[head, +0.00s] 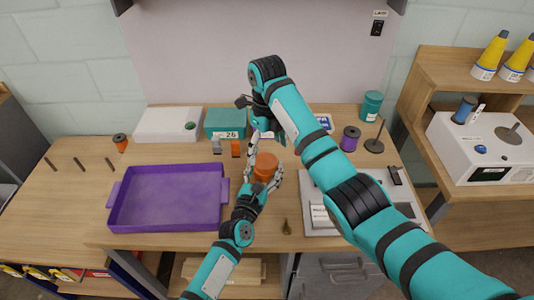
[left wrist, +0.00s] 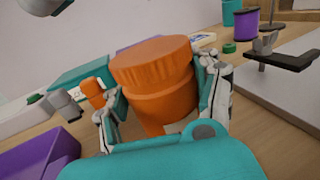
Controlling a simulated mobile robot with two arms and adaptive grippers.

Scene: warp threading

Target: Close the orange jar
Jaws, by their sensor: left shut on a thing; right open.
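The orange jar (head: 265,165) stands on the wooden table near its middle. In the left wrist view the jar body (left wrist: 165,108) is upright between the fingers, with a wide ridged orange lid (left wrist: 150,62) sitting on top. I cannot tell whether the lid is screwed tight. My left gripper (head: 264,178) is shut around the jar body, one finger on each side; it also shows in the left wrist view (left wrist: 165,110). My right gripper (head: 264,142) is open just behind and above the jar, apart from the lid as far as I can see.
A purple tray (head: 167,226) lies to the left. Small grey (head: 216,147) and orange (head: 236,149) pieces stand behind it, near a teal box (head: 225,122) and a white box (head: 167,124). A purple spool (head: 350,138), black stand (head: 374,146) and pale board (head: 312,192) are right.

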